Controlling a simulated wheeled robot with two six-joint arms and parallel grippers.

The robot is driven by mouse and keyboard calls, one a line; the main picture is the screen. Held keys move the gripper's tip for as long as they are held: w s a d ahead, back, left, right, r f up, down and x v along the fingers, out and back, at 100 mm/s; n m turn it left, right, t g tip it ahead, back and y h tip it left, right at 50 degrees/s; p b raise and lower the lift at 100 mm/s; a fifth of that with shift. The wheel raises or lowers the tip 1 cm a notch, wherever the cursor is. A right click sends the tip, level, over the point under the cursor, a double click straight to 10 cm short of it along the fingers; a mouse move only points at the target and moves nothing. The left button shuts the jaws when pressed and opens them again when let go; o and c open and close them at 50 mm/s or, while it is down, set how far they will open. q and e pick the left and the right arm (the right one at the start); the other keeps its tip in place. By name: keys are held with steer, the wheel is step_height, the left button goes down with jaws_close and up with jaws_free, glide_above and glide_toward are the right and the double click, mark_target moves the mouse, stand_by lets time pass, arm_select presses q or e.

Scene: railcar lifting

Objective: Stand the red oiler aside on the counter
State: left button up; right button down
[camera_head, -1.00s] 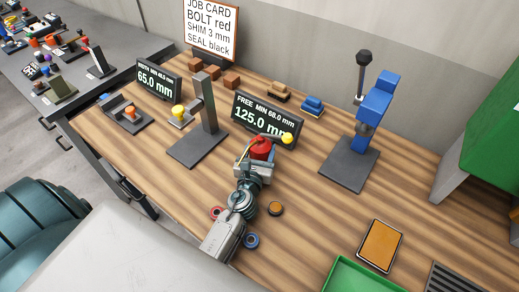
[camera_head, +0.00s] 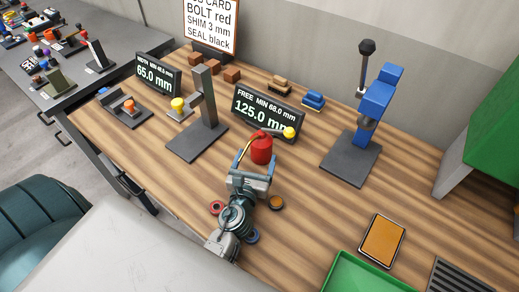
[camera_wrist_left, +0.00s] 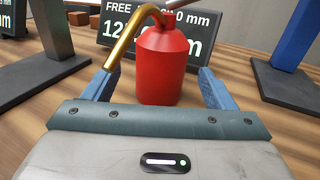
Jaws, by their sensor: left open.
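The red oiler (camera_head: 262,150) stands upright on the wooden counter (camera_head: 310,215), in front of the display reading 125.0 mm. It has a brass spout and a lever with a yellow knob (camera_head: 289,132). In the left wrist view the oiler (camera_wrist_left: 163,68) is just beyond and between the fingertips, with its spout passing over the left finger. My left gripper (camera_head: 249,170) is open and empty, on the near side of the oiler. In the left wrist view its blue fingers (camera_wrist_left: 160,88) are spread to either side of the red body. My right gripper is not in view.
The FREE display (camera_head: 268,115) stands close behind the oiler. A grey gauge stand (camera_head: 197,142) is at left and a blue press (camera_head: 350,157) at right. Rings lie near my left wrist. An orange pad (camera_head: 382,242) and green tray (camera_head: 355,277) are at right front. Bare counter lies between.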

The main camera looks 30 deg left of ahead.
arm_select(q)
steer(key=shift+b+v, duration=0.7)
steer(key=shift+v, duration=2.1)
